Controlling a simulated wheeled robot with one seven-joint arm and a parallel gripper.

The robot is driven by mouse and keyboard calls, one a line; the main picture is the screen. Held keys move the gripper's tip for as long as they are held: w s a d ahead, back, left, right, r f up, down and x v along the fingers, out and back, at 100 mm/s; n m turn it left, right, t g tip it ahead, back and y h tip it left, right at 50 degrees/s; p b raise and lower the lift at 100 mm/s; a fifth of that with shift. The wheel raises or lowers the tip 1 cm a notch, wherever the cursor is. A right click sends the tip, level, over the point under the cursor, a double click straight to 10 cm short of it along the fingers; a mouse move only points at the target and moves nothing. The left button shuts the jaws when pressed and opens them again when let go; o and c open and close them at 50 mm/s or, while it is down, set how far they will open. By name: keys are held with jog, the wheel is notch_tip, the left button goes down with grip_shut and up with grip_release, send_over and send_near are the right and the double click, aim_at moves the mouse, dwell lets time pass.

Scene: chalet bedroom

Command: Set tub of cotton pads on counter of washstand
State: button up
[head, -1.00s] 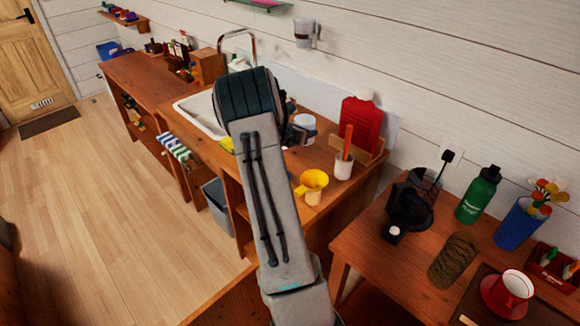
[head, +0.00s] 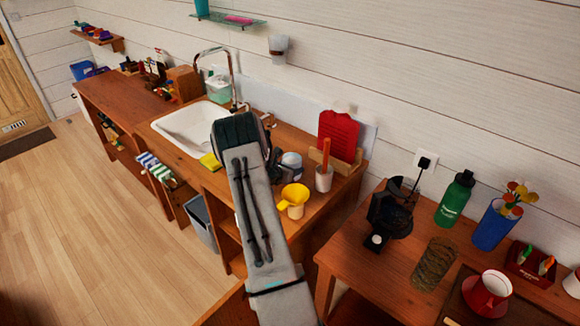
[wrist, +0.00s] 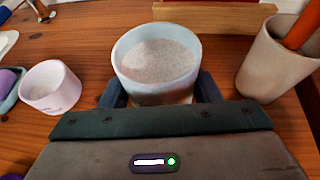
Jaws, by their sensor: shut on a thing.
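The tub of cotton pads (wrist: 158,62) is a round, pale, translucent tub with whitish contents, upright in the wrist view. My gripper (wrist: 160,92) is shut on it, with one dark finger on each side. In the head view the tub (head: 291,164) shows beside my gripper's dark wrist, partly hidden by it. It is over the wooden counter of the washstand (head: 272,178), low and near the surface. I cannot tell whether its base touches the wood.
A beige cup (wrist: 272,68) with an orange handle stands close right of the tub. A small white cup (wrist: 52,92) is to its left. A yellow mug (head: 293,198) stands near the counter's front edge. A red board (head: 338,135) leans behind; the sink (head: 195,127) is left.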

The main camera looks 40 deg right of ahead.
jog(key=shift+f+b, duration=0.2)
jog(key=shift+b, duration=0.15)
jog(key=o, duration=1.1)
jog(key=shift+r, duration=0.1)
jog(key=shift+r, duration=0.1)
